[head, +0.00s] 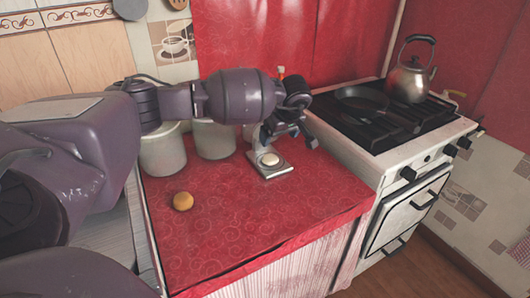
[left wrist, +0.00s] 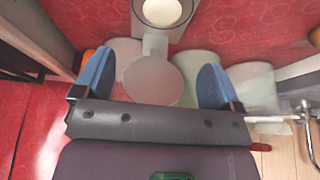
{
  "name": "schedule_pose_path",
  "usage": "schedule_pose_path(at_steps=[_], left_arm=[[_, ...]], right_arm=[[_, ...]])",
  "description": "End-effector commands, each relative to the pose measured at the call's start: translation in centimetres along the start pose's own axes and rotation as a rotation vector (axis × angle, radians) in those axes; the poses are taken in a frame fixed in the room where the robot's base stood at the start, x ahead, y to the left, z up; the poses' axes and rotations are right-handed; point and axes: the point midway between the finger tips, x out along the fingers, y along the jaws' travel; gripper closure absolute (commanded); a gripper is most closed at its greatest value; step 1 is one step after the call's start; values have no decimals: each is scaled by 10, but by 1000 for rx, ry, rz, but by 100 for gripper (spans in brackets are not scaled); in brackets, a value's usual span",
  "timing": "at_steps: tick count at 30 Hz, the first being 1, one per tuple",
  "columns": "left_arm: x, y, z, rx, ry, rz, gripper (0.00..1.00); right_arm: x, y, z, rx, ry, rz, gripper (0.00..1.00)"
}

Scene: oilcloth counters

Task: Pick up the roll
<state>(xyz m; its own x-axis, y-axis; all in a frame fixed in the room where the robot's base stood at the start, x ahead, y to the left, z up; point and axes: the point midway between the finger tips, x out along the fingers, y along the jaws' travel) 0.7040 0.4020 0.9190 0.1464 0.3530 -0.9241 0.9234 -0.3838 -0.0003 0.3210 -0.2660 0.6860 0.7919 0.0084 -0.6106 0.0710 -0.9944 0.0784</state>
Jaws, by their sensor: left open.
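The roll (head: 183,201) is a small, round, golden-brown bun on the red oilcloth counter, near its left edge in the head view. A tan piece at the right edge of the left wrist view (left wrist: 315,37) is probably the roll, cut off by the frame. My left gripper (head: 288,134) is open and empty, well to the right of and behind the roll, above a grey appliance. In the left wrist view its blue fingertips (left wrist: 155,72) stand wide apart, with the appliance beyond them. My right gripper is not in view.
The grey appliance (head: 279,170) has a round cream piece on its base. Pale canisters (head: 162,155) stand behind the roll. A stove (head: 400,150) with a pan (head: 362,99) and a kettle (head: 408,82) is at right. The red counter (head: 250,220) is clear in front.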

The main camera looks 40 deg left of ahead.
Motion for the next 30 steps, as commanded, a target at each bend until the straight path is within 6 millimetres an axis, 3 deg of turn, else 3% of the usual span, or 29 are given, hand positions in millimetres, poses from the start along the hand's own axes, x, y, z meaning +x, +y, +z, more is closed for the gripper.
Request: schedule_pose_path(at_steps=[5, 15, 23, 30], left_arm=[[6, 0, 1, 1, -2, -2, 10], [52, -1, 2, 0, -3, -5, 10], [67, -1, 0, 0, -1, -1, 10], [101, -3, 0, 1, -4, -5, 10]], right_arm=[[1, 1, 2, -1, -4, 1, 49], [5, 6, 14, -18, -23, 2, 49], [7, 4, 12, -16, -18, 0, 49], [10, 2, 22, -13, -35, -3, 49]])
